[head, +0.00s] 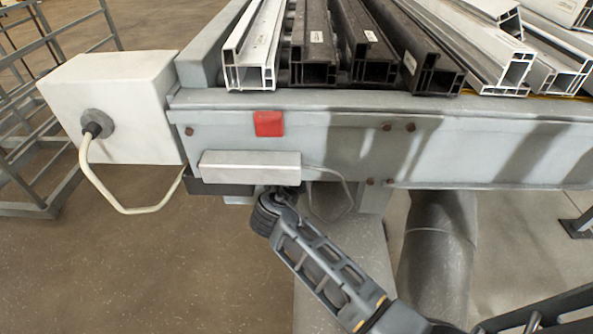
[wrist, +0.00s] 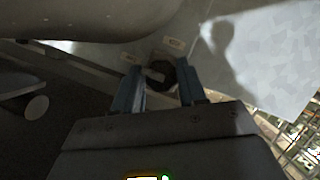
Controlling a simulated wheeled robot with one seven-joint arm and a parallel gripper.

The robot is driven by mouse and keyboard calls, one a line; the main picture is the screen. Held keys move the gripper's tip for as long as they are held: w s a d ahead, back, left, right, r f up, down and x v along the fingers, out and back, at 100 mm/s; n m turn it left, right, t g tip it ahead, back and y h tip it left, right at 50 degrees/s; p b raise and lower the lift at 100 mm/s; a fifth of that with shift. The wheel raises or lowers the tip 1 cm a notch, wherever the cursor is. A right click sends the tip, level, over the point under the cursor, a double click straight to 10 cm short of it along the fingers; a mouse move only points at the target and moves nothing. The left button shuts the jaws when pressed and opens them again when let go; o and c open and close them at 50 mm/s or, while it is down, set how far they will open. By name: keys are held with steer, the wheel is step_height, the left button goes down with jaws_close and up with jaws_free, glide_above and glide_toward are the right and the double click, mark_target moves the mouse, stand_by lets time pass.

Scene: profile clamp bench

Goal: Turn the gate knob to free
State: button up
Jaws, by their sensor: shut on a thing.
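The gate knob (wrist: 163,68) is a small dark round knob with a lighter bar across it, in the wrist view. It sits on a pale panel between two small labels, a left one (wrist: 129,57) and a right one (wrist: 173,43), too blurred to read. My gripper (wrist: 159,72) has its two blue-grey fingers on either side of the knob, shut on it. In the head view my gripper (head: 277,194) reaches up under the bench's front edge, just below a pale box. The knob is hidden there.
The grey bench front (head: 350,135) carries a red square (head: 268,124) and a pale box (head: 250,165) with a thin cable. White and dark profiles (head: 315,72) lie on top. A white box (head: 115,105) with a looping cable is at left. Thick grey legs (head: 437,250) stand below.

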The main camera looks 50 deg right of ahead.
steer(key=shift+w+a, duration=0.2)
steer(key=shift+a, duration=0.05)
steer(key=o, duration=0.7)
steer(key=shift+o, duration=1.4)
steer(key=shift+s+d, duration=0.1)
steer(key=v, duration=0.8)
